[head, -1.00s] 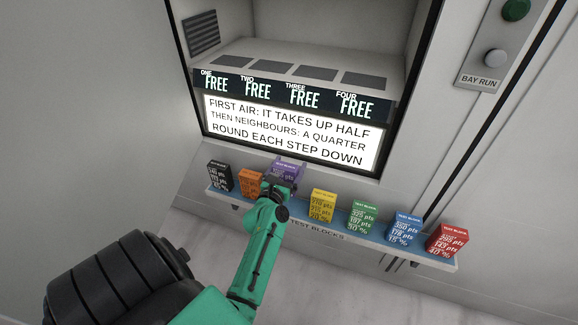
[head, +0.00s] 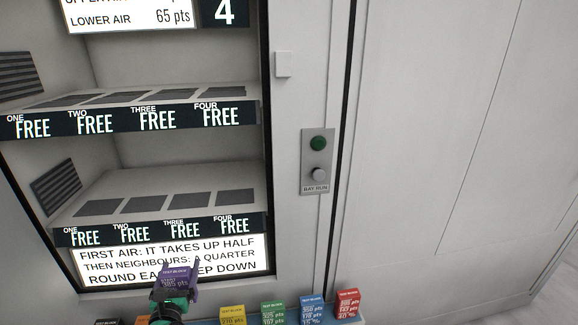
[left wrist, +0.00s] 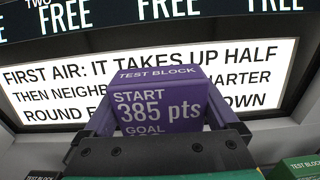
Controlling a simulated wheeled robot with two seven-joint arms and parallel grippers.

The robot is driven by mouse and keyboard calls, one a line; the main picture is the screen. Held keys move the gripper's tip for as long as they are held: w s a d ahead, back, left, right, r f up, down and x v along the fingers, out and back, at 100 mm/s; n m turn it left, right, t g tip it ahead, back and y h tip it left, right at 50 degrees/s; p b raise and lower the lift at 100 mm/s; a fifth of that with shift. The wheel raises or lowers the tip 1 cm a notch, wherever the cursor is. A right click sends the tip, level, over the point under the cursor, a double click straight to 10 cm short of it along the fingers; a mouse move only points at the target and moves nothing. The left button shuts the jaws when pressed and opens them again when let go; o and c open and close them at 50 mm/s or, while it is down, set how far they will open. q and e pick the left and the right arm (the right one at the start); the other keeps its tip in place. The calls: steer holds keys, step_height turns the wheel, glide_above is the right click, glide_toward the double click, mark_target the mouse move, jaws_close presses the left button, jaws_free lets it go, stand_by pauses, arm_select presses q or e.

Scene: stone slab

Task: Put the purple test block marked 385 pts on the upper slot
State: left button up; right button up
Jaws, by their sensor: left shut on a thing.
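The purple test block (head: 174,279) is held in my left gripper (head: 176,290) in front of the lit sign, low in the head view. In the left wrist view the purple block (left wrist: 160,100) reads START 385 pts and sits between the two fingers. The upper shelf (head: 130,113) of the bay has slots ONE to FOUR, each labelled FREE. The lower shelf (head: 160,228) also has slots ONE to FOUR, each labelled FREE. Both shelves look empty. My right gripper is not in view.
The lit sign (head: 230,255) lies below the lower shelf. Yellow (head: 232,315), green (head: 273,312), blue (head: 312,310) and red (head: 347,304) blocks stand on the rack at the bottom. A BAY RUN panel (head: 317,180) with a green button is right of the bay.

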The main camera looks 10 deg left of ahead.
arm_select(q)
steer(key=s+d+r+m+h+p, duration=0.2)
steer(key=s+d, duration=0.5)
steer(key=d, duration=0.4)
steer(key=s+d+r+m+t+h+p, duration=0.1)
steer(key=s+d+r+h+p, duration=0.2)
steer(key=s+d+r+p, duration=0.3)
steer(key=s+d+p, duration=0.1)
steer(key=d, duration=0.4)
steer(key=shift+s+r+m+h, duration=0.35)
steer(key=shift+m+h, duration=0.05)
steer(key=shift+f, duration=0.1)
